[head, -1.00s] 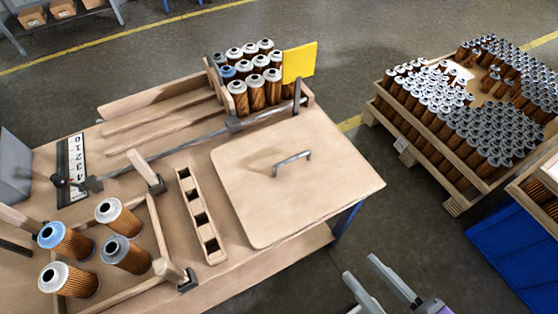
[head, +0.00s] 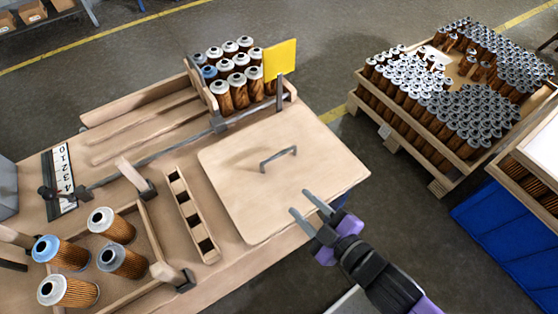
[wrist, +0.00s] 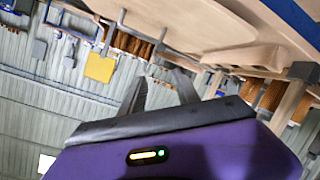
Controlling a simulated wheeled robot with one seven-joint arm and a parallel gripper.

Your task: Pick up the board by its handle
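The board (head: 240,195) is a flat wooden square with rounded corners, lying on the right part of the workbench. Its handle (head: 278,158) is a grey metal bar standing up from the board. My gripper (head: 305,203) is over the board's front right edge, to the lower right of the handle and apart from it. Its two fingers are spread with nothing between them. In the wrist view my gripper (wrist: 162,85) shows its two grey fingers apart, and the handle (wrist: 130,28) is beyond them.
A crate of filter cartridges (head: 240,92) with a yellow card (head: 280,59) stands behind the board. A slotted wooden block (head: 190,215) lies to its left. Several cartridges (head: 110,225) stand in a tray at left. A full pallet (head: 440,188) is at right.

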